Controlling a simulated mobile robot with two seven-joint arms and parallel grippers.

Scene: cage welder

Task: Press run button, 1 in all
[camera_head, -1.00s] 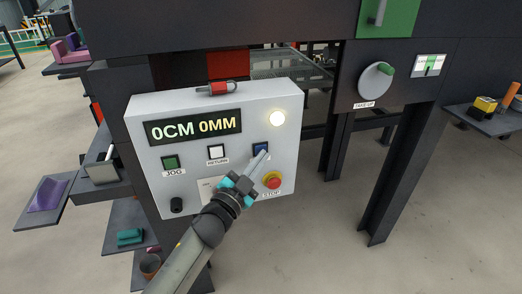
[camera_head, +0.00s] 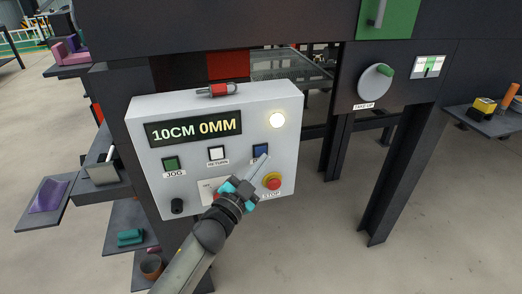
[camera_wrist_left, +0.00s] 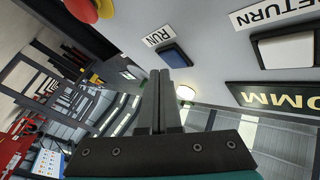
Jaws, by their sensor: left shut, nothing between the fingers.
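The blue run button (camera_head: 261,150) is on the front of a light grey control box (camera_head: 150,195), at the right end of the button row. In the left wrist view the run button (camera_wrist_left: 176,57) sits beside its RUN label. My left gripper (camera_head: 266,157) is shut and empty, its tips in front of the panel just below and right of the button, partly covering its label. In the left wrist view the closed fingers (camera_wrist_left: 160,75) are beside the button, seemingly apart from it. The display (camera_head: 196,128) reads 10CM 0MM. My right gripper is not in view.
A red stop button (camera_head: 272,181) on yellow is close below the fingers. A white return button (camera_head: 217,153), a green jog button (camera_head: 171,164) and a black knob (camera_head: 177,205) share the panel. A lit round lamp (camera_head: 278,120) is above.

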